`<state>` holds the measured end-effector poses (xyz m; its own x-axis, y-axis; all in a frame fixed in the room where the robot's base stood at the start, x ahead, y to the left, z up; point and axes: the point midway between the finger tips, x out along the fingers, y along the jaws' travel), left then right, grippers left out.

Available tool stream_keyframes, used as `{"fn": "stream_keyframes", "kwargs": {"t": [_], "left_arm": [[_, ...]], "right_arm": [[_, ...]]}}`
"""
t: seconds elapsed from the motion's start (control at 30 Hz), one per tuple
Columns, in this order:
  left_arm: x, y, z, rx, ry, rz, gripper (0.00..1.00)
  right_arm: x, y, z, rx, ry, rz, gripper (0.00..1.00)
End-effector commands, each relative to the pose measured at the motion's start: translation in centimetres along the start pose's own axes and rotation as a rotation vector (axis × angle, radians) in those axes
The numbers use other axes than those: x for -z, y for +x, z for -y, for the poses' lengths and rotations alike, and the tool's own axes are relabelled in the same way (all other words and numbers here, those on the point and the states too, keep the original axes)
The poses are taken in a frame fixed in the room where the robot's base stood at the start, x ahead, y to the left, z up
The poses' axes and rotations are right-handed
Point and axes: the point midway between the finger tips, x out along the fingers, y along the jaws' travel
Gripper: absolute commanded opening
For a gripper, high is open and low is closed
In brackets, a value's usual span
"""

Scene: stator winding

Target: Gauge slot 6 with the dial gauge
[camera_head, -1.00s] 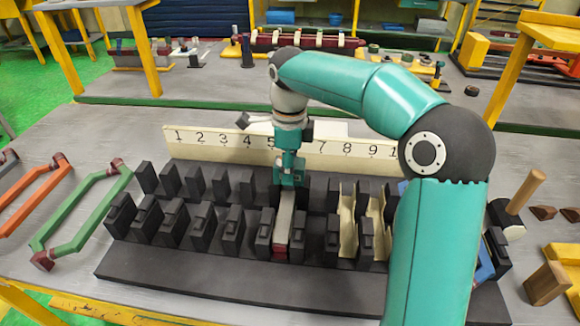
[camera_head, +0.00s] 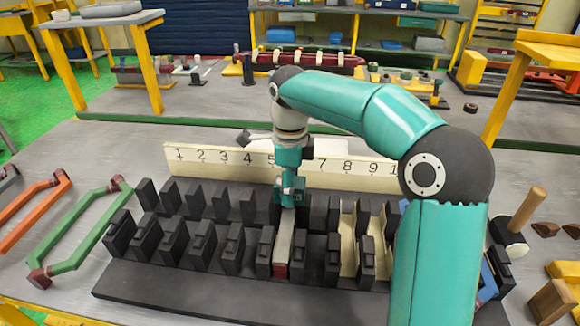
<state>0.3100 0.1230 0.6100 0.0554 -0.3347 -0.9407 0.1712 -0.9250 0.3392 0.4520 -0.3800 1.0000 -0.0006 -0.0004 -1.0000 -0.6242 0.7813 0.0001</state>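The dark stator block (camera_head: 200,295) lies across the table with two rows of upright teeth. A cream number board (camera_head: 225,172) stands behind it; the 6 is hidden by my arm. The bar lies in the slot that appears to be slot 6, between two front teeth. It may be the dial gauge; no dial face shows. The fingertips are too small and covered to tell their grip. My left gripper is not in view.
Cream liners (camera_head: 348,245) sit in two slots right of the bar. Green (camera_head: 75,255) and orange (camera_head: 35,215) coil frames lie at the left. A mallet (camera_head: 515,232) and wooden blocks are at the right. My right arm covers the block's right part.

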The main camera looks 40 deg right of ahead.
Motion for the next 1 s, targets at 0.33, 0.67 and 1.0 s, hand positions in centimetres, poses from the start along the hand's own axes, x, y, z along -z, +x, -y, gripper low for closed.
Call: {"fn": "stream_keyframes", "kwargs": {"t": [0.33, 0.67, 1.0], "left_arm": [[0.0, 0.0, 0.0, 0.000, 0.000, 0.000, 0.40], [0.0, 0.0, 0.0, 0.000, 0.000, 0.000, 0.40], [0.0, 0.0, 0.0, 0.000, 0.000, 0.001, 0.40]], "right_arm": [[-0.1, -6.0, 0.1, 0.004, 0.000, 0.005, 0.72], [-0.1, -10.6, 0.1, 0.001, 0.000, 0.002, 0.72], [0.0, -11.4, 0.0, 0.000, 0.000, 0.000, 0.72]]}}
